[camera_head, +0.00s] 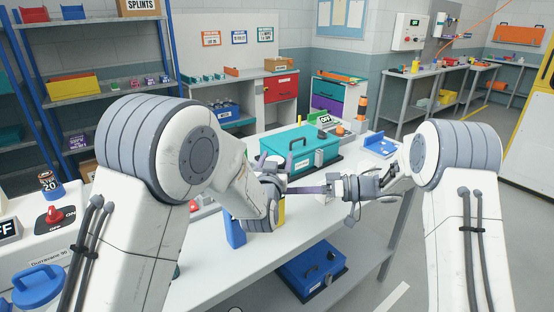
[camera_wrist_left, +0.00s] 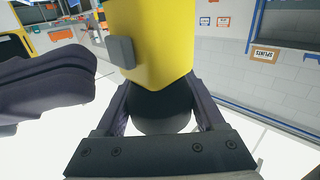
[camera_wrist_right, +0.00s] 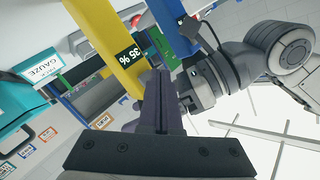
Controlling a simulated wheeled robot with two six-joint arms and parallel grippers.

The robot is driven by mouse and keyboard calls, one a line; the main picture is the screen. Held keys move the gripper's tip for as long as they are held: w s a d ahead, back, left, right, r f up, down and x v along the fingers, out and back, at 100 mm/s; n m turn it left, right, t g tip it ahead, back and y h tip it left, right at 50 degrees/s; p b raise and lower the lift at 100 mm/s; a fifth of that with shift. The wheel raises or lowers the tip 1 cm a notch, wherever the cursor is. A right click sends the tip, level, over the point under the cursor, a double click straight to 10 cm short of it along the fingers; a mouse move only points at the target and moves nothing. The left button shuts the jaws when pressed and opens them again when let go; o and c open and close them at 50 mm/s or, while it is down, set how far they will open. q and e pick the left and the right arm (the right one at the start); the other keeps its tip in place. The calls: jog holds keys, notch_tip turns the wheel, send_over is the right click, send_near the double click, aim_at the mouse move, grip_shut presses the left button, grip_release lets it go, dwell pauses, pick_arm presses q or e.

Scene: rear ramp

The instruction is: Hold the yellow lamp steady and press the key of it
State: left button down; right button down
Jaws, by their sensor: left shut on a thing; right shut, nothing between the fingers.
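The yellow lamp (camera_wrist_left: 150,40) fills the top of the left wrist view, with a dark grey square key (camera_wrist_left: 121,51) on its side and a dark lower part (camera_wrist_left: 160,108). My left gripper (camera_wrist_left: 162,100) is shut on that dark part. In the head view my left arm mostly hides the lamp (camera_head: 282,208). My right gripper (camera_wrist_right: 157,80) is shut and empty. Its fingers (camera_wrist_left: 50,82) point at the key from the left, very close; I cannot tell if they touch. The right wrist view shows the lamp (camera_wrist_right: 108,35) with a "35 %" display; its key is not seen there.
A teal case (camera_head: 300,148) stands behind the grippers on the white table (camera_head: 330,218). A blue upright object (camera_head: 235,232) stands close to the lamp. A blue tray-like item (camera_head: 380,146) lies at the table's right. A blue box (camera_head: 312,268) sits on the shelf below.

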jog(key=s+d, duration=0.3)
jog(key=s, duration=0.2)
jog(key=shift+d, duration=0.25)
dwell(0.4)
